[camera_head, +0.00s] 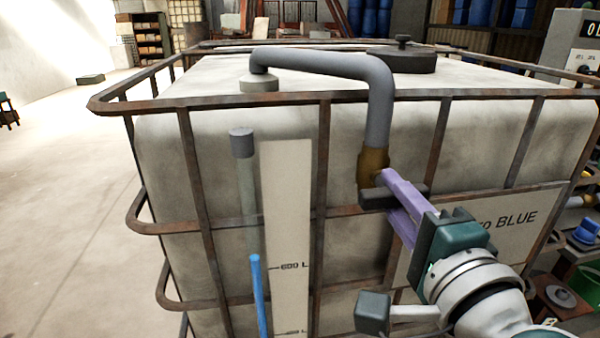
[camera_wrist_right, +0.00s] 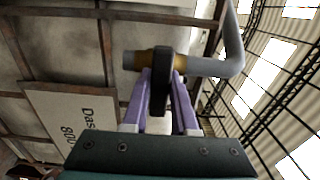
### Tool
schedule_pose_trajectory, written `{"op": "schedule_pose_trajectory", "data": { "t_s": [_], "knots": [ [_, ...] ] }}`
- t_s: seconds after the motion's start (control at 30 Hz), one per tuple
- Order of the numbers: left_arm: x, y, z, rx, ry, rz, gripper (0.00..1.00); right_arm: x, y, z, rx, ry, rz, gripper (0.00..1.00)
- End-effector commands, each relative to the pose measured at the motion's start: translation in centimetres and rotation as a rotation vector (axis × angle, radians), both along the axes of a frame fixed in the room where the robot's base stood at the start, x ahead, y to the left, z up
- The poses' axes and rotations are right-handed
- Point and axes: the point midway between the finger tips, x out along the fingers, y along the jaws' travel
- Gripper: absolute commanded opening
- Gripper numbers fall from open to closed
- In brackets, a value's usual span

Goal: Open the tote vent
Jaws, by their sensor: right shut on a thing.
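The tote (camera_head: 350,125) is a large pale tank in a rusty cage. A grey vent pipe (camera_head: 330,65) rises from its top, bends over the front edge and runs down to a brass valve body (camera_head: 372,165). A black handle (camera_head: 415,191) sits on the valve and lies crosswise to the pipe. My right gripper (camera_head: 391,197) has its purple fingers shut on this handle. In the right wrist view the handle (camera_wrist_right: 161,90) stands between the two fingers, and the brass part (camera_wrist_right: 205,67) shows beside it. My left gripper is not in view.
Rusty cage bars (camera_head: 322,200) run close around the valve. A sign reading BLUE (camera_head: 490,225) is on the tote's front, behind my right gripper. A sight tube with blue liquid (camera_head: 258,295) stands to the left.

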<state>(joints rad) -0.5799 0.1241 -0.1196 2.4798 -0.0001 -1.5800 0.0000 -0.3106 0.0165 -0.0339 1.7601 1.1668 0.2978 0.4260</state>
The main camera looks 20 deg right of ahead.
Motion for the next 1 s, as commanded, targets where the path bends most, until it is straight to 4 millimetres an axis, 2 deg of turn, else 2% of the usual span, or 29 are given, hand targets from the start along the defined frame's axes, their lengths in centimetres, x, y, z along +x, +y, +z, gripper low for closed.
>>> {"op": "schedule_pose_trajectory", "data": {
  "t_s": [0.27, 0.47, 1.0],
  "knots": [
    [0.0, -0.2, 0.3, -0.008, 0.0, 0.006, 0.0, 0.0, 0.0, 0.1, -0.022, 0.005, 0.0, 0.0],
    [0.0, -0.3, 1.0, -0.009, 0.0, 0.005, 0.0, 0.0, 0.0, 0.2, -0.111, 0.028, 0.001, 0.0],
    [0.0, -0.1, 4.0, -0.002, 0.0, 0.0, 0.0, 0.0, 0.0, 0.3, -0.577, 0.14, 0.0, 0.0]
  ]
}}
